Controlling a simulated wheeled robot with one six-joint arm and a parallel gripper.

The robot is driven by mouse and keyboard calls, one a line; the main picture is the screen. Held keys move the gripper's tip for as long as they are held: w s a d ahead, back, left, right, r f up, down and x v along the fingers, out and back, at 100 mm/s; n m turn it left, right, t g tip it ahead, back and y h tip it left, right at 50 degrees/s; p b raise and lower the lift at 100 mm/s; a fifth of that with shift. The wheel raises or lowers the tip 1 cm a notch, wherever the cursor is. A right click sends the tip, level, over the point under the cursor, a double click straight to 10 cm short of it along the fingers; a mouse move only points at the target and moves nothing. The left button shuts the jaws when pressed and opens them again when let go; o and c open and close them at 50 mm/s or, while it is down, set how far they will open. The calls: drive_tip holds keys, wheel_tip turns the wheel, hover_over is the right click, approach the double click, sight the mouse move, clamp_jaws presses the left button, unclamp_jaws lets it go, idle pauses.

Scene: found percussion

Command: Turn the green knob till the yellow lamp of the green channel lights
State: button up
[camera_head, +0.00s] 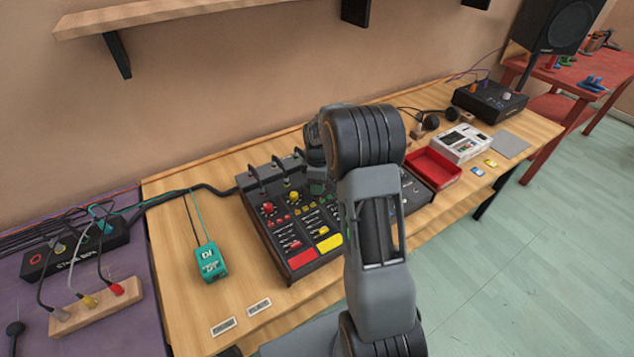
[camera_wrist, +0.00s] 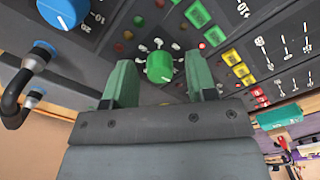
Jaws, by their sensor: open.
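The green knob (camera_wrist: 159,67), with a white pointer line, shows in the wrist view on the dark mixer panel. My gripper (camera_wrist: 158,72) is open, with one finger on each side of the knob; whether they touch it, I cannot tell. A small red lamp (camera_wrist: 202,46) right of the knob looks brighter. Which lamps belong to the green channel is unclear. In the head view, my arm hides the green knob on the mixer (camera_head: 281,252).
A blue knob (camera_wrist: 63,13) and a cable plug (camera_wrist: 40,55) lie left in the wrist view. Yellow buttons (camera_wrist: 231,57) sit right. In the head view, a teal box (camera_head: 210,262) stands left of the mixer and a red tray (camera_head: 434,168) right.

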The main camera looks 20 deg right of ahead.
drive_tip(key=c, duration=0.9)
drive_tip(key=shift+m, duration=0.3)
drive_tip(key=m, duration=0.5)
drive_tip(key=shift+m+b, duration=0.4)
drive_tip(key=m, duration=0.5)
drive_tip(key=shift+m, duration=0.3)
